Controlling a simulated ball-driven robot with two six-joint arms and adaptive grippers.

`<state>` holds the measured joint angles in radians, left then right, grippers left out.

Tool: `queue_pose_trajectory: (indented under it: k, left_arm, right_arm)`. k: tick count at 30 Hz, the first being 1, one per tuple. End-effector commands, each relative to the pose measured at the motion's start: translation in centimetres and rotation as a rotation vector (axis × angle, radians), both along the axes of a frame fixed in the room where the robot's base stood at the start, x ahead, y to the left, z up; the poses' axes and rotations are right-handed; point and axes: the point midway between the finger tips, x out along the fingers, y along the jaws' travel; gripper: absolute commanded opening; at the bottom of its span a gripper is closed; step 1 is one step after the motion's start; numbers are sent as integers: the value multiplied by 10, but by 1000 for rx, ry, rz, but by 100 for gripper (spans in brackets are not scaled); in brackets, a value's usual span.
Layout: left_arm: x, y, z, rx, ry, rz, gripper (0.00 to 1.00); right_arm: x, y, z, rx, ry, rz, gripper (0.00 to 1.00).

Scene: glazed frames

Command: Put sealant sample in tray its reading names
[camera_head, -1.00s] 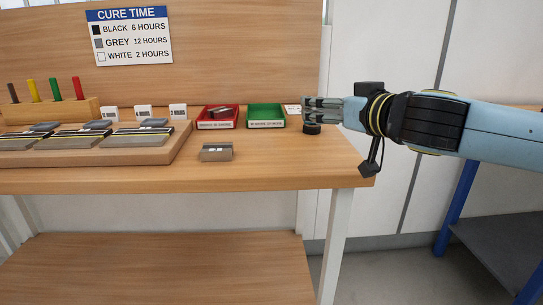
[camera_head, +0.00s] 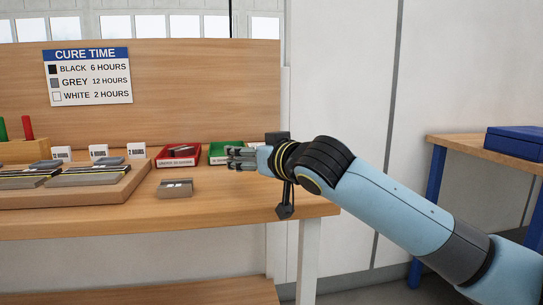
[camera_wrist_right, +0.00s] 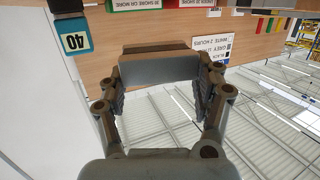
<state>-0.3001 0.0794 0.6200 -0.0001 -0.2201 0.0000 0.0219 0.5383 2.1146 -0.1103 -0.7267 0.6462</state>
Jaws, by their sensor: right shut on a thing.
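My right gripper (camera_head: 242,157) is at the bench's right end, its fingers overlapping the right part of the green tray (camera_head: 217,160). In the right wrist view the fingers (camera_wrist_right: 160,85) are shut on a grey block (camera_wrist_right: 158,70), taken as the sealant sample. A teal gauge (camera_wrist_right: 74,42) reading 40 shows beside it. In that upside-down view, the green tray's label (camera_wrist_right: 142,4) seems to say 30 Shore or more. The red tray (camera_head: 178,161) holds a dark grey piece (camera_head: 181,152). My left gripper is out of view.
A small grey block (camera_head: 175,189) sits alone near the bench's front. A wooden board (camera_head: 95,195) with dark strips lies left, with several white cards (camera_head: 98,152) behind. The cure time sign (camera_head: 88,77) hangs on the back panel. A blue case (camera_head: 515,141) stands on another table.

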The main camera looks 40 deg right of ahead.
Motion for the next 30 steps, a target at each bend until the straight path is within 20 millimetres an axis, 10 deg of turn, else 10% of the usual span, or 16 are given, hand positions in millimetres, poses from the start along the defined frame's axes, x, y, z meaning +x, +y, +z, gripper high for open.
queue_pose_trajectory:
  k: [5,25,26,30]
  left_arm:
    - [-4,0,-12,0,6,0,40]
    - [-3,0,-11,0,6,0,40]
    - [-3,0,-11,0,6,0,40]
    - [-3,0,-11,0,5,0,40]
  right_arm:
    - [35,18,-25,6,0,0,29]
    - [33,17,-59,-5,1,1,29]
    - [33,17,-60,-4,2,1,68]
    - [33,17,-60,-4,1,1,86]
